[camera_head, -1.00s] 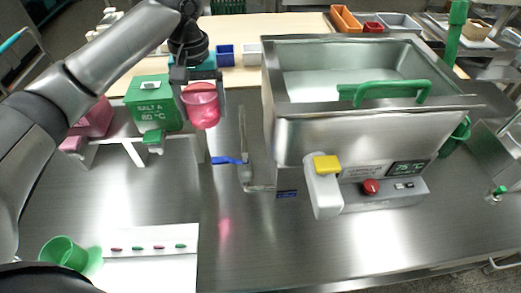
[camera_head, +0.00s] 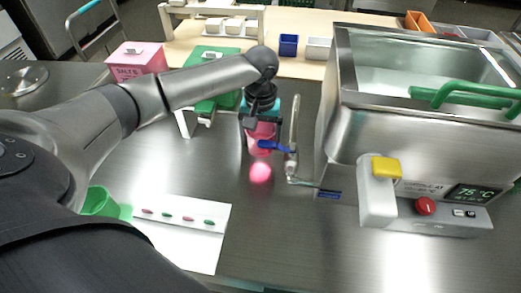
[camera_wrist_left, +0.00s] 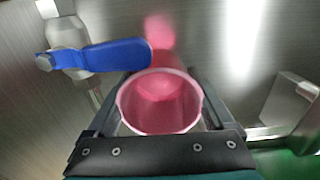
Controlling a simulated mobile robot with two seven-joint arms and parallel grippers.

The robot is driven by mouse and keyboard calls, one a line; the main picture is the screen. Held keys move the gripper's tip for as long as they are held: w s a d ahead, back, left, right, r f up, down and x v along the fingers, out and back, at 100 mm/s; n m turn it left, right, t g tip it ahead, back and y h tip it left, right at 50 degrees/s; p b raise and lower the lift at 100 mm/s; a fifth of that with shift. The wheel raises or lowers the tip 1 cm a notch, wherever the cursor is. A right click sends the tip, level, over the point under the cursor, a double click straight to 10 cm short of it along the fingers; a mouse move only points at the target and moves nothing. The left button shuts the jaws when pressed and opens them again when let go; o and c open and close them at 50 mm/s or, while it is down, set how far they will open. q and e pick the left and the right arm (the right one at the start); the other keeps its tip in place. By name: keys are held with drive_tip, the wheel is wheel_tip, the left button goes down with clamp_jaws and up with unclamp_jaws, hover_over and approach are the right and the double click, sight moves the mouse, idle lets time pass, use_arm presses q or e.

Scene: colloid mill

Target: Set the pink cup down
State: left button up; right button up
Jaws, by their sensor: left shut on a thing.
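The pink cup (camera_head: 262,134) is upright between the fingers of my left gripper (camera_head: 259,135), which is shut on it. In the left wrist view the pink cup (camera_wrist_left: 160,105) fills the space between the fingers, its open top toward the camera. A blue valve handle (camera_head: 275,147) passes close to the cup; in the wrist view this handle (camera_wrist_left: 115,54) lies just beside the rim. I cannot tell whether the cup's base touches the steel counter (camera_head: 285,235). A pink reflection shows on the counter in front of it. My right gripper is not in view.
A steel tank (camera_head: 405,135) with a green handle and control panel stands to the right. A green box (camera_head: 215,65) and a pink box (camera_head: 135,58) stand behind my left arm. A green cup (camera_head: 100,202) and a white card (camera_head: 190,238) lie at front left. Counter in front of the cup is clear.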

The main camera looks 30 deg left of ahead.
sight(261, 150)
use_arm(q)
wheel_tip(261, 150, down, 4)
drive_tip(key=shift+r+b, duration=0.1)
drive_tip(key=shift+b, duration=0.35)
drive_tip(key=o, duration=1)
drive_tip(key=shift+c, duration=0.2)
drive_tip(key=shift+o, duration=1)
